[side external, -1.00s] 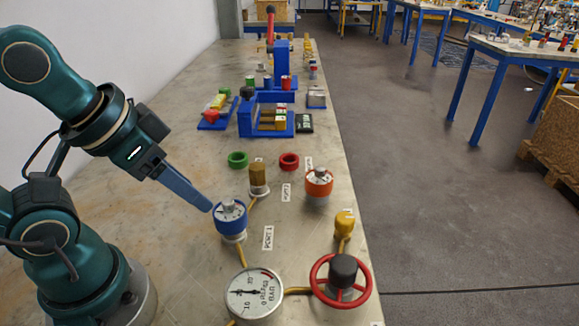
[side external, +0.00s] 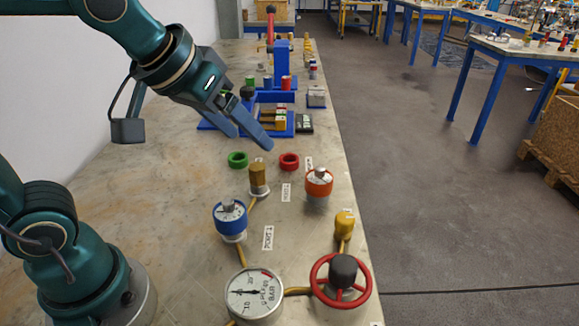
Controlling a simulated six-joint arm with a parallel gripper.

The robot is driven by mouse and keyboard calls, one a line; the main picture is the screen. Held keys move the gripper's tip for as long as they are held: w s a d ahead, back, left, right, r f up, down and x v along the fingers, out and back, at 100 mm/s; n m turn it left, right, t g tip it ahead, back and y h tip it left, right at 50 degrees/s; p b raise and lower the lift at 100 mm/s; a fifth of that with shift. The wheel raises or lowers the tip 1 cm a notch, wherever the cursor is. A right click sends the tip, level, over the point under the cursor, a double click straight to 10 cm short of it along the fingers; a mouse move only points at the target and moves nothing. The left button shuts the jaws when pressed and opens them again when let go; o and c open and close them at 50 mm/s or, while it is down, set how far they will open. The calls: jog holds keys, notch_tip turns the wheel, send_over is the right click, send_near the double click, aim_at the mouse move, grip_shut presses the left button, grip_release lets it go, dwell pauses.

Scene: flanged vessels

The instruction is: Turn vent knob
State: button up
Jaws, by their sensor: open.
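My gripper (side external: 250,140) is open and empty, held in the air above the bench, behind the ported fittings. Its two blue fingers are apart and touch no knob. No label reading "vent" is legible, so I cannot tell which knob is the vent knob. A yellow knob (side external: 345,223) stands on a yellow pipe at the right. A brass knurled cap (side external: 258,178) stands nearer the middle. A blue-collared dial fitting (side external: 230,217) stands at the left, and an orange-collared one (side external: 319,183) at the right. A red handwheel (side external: 318,283) with a black hub stands at the front.
A round pressure gauge (side external: 253,294) sits at the front. A green ring (side external: 238,160) and a red ring (side external: 289,161) lie behind the fittings. Blue racks (side external: 280,97) stand farther back. The bench (side external: 140,190) is clear at the left.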

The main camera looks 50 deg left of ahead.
jog(key=w+d, duration=0.2)
jog(key=w, duration=0.3)
jog(key=m+g, duration=0.2)
jog(key=g, duration=0.1)
send_over(345, 218)
jog(key=s, duration=0.2)
notch_tip(345, 218, down, 13)
jog(key=shift+f, duration=0.55)
jog(key=shift+x, duration=2)
jog(key=shift+w, duration=0.15)
grip_shut()
